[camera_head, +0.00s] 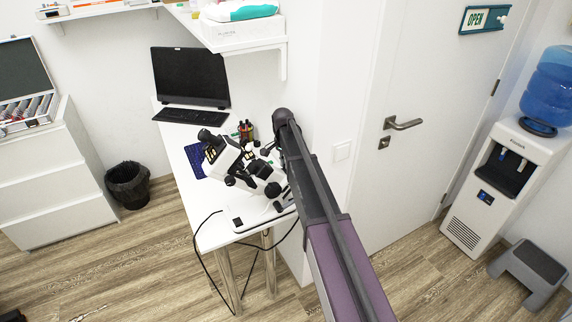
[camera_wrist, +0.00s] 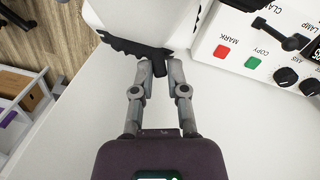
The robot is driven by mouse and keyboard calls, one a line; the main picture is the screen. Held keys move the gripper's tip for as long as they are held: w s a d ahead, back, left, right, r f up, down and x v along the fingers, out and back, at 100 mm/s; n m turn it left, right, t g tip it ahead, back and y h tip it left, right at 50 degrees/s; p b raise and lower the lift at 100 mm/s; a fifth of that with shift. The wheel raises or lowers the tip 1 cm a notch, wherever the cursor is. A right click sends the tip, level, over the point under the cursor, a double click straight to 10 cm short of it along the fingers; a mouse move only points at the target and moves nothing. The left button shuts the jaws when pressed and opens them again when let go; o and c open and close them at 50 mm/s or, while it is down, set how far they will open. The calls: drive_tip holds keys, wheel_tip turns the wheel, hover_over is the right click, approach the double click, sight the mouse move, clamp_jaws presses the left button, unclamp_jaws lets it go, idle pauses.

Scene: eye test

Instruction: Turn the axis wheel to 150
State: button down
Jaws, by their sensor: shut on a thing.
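A black part with a wavy, lobed edge (camera_wrist: 128,46) stands by the white device body in the wrist view. It looks like the axis wheel seen nearly edge-on. My gripper (camera_wrist: 152,68) has its two fingertips close together on this wheel's lower edge. No scale or number on the wheel can be read. The white and black optical device (camera_head: 226,158) stands on the white table (camera_head: 215,230) in the head view. My own arm covers part of that area, and my gripper cannot be made out there.
The device's panel in the wrist view has a red MARK button (camera_wrist: 222,51), a green COPY button (camera_wrist: 252,63) and black knobs (camera_wrist: 287,77). A monitor (camera_head: 190,77) and keyboard (camera_head: 192,116) stand behind the device. A black cable (camera_head: 196,250) hangs off the table's front.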

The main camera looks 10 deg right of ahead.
drive_tip(key=c, duration=0.6)
unclamp_jaws()
drive_tip(key=shift+c, duration=0.2)
drive_tip(key=shift+s, duration=0.1)
drive_tip(key=shift+s+d+r+m+t+p, duration=0.25)
drive_tip(key=shift+s+m+t+p, duration=0.1)
drive_tip(key=shift+m+t, duration=0.15)
wheel_tip(320, 180, up, 2)
drive_tip(key=shift+w+r+p, duration=0.1)
drive_tip(key=shift+w+p, duration=0.05)
drive_tip(key=shift+p, duration=0.9)
wheel_tip(320, 180, up, 11)
drive_tip(key=p, duration=1.1)
drive_tip(key=shift+r, duration=0.15)
